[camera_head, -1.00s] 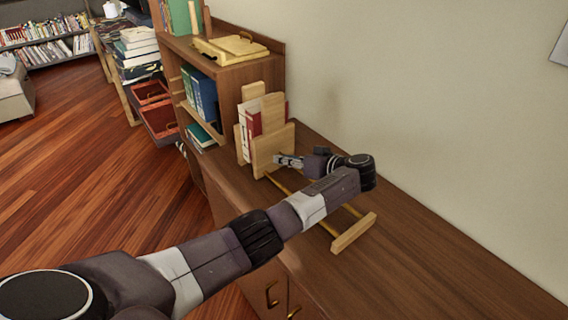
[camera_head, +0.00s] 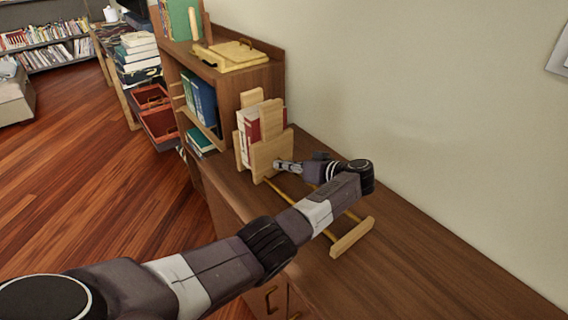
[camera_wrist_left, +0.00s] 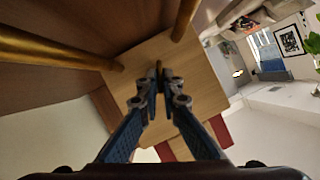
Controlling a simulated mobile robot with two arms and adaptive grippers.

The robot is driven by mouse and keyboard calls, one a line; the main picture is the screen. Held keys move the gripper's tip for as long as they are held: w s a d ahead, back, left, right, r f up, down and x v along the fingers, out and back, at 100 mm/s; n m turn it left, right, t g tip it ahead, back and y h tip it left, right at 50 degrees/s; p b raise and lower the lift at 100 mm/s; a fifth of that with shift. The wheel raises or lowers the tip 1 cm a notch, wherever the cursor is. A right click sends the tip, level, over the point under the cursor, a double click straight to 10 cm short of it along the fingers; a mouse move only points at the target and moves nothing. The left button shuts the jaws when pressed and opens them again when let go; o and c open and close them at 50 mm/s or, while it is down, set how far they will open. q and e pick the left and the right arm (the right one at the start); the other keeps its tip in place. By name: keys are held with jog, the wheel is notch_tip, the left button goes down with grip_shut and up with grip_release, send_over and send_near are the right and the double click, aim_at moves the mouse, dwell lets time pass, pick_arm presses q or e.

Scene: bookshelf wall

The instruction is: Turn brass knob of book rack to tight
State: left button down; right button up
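The wooden book rack (camera_head: 268,155) stands on the low cabinet, with a few books upright between its panels. Two brass rods (camera_head: 285,192) run from its near panel to a wooden end bar (camera_head: 352,237). My left gripper (camera_head: 279,165) is at the near panel, between the rods. In the left wrist view the fingertips (camera_wrist_left: 160,77) are close together in front of the light wooden panel (camera_wrist_left: 195,80). A small brass-coloured bit, the knob (camera_wrist_left: 159,65), shows between the tips; the fingers hide most of it. My right gripper is not in view.
The cabinet top (camera_head: 430,255) is bare to the right of the rack, against the pale wall. A taller shelf (camera_head: 235,85) with books and a yellow wooden tray (camera_head: 232,54) stands just behind the rack.

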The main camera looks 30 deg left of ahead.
pick_arm(q)
jog(key=shift+r, duration=0.2)
jog(key=shift+d+f+m, duration=0.15)
jog(key=shift+f+m, duration=0.05)
jog(key=shift+m, duration=0.2)
jog(key=shift+f+m+g+b, duration=0.1)
jog(key=shift+m+g+b, duration=0.2)
jog(key=shift+m+b, duration=0.1)
jog(key=shift+d, duration=0.1)
jog(key=c, duration=2.4)
grip_release()
jog(key=shift+d, duration=0.15)
